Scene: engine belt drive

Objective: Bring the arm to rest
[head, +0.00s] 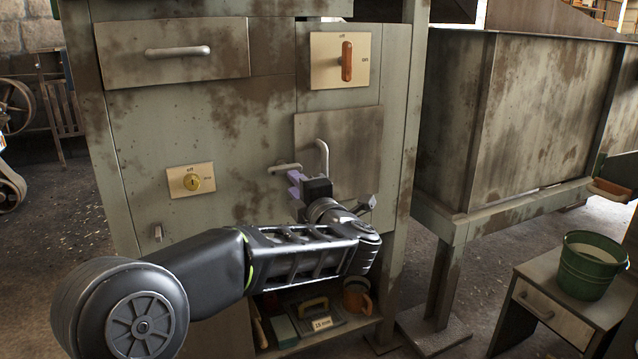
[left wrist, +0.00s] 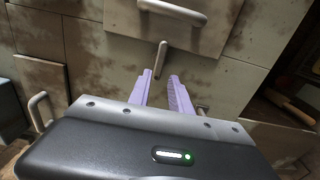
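My left arm reaches across the front of a worn green-grey cabinet (head: 240,130). The left gripper (head: 295,181), with purple fingers, is in front of the cabinet near a small pale handle (head: 284,168) and a panel with an upright handle (head: 323,155). In the left wrist view, its two fingers (left wrist: 163,82) stand apart with nothing between them. A pale bar handle (left wrist: 160,57) lies beyond the tips; contact cannot be made out. My right gripper is not seen.
The cabinet has a top drawer (head: 178,51), an orange lever switch (head: 347,61) and a yellow key switch (head: 192,182). Several items sit on a low shelf, including an orange mug (head: 357,297). A green bucket (head: 590,265) stands on a small drawer table at right.

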